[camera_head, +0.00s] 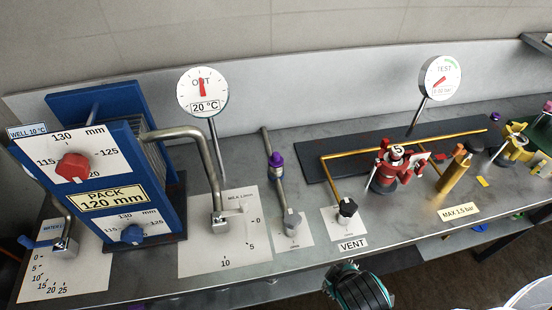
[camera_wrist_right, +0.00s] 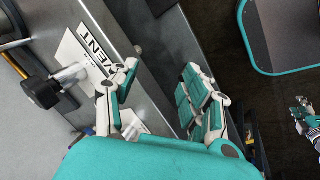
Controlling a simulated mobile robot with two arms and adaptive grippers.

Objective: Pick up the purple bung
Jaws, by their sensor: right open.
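In the head view a purple piece (camera_head: 276,160) sits on the upright pipe behind the grey valve knob, left of the VENT valve. A second, smaller purple piece (camera_head: 495,118) shows at the right of the bench; which one is the bung is unclear. My right gripper (camera_wrist_right: 158,95) is open and empty at the bench's front edge, near the VENT label. It also shows in the head view (camera_head: 358,286), below the VENT label and well short of the purple pieces. A teal and white part, likely my left gripper (camera_wrist_right: 308,118), shows small at the right wrist view's edge; its fingers are unclear.
The black VENT knob (camera_head: 347,207) stands between my right gripper and the pipes. A red valve body (camera_head: 390,168) and brass fitting (camera_head: 455,170) stand right of it. The blue PACK unit (camera_head: 150,205) fills the left. The bench front (camera_head: 400,232) is fairly clear.

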